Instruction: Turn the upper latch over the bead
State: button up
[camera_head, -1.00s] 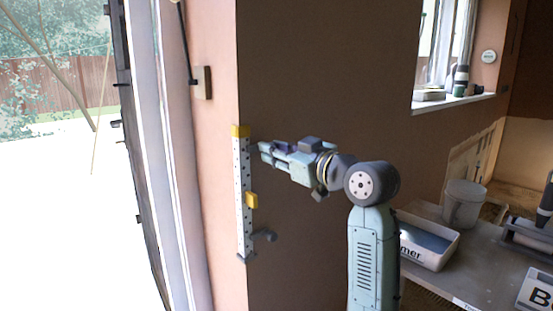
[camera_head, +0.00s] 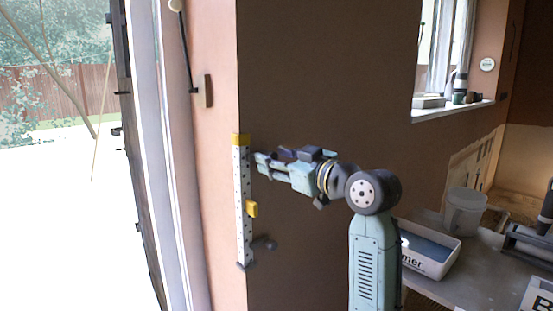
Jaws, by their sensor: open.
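The bead (camera_head: 241,195) is a white perforated strip standing upright along the wall's outer corner. It has a yellow piece (camera_head: 241,139) at its top and a yellow block (camera_head: 252,209) partway down its right side. A dark grey latch (camera_head: 266,243) sticks out to the right near its bottom, turned away from the strip. My gripper (camera_head: 258,164) is open just right of the bead's upper part, its fingers pointing left. The upper latch is not clear in this view; the fingers and dark wall make it hard to tell apart. I cannot tell whether the fingers touch anything.
A dark bracket with a rod (camera_head: 203,91) is on the wall left of the corner. A bench at lower right holds a white tub (camera_head: 429,252) and a bucket (camera_head: 464,211).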

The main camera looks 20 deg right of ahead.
jog(key=v, duration=1.2)
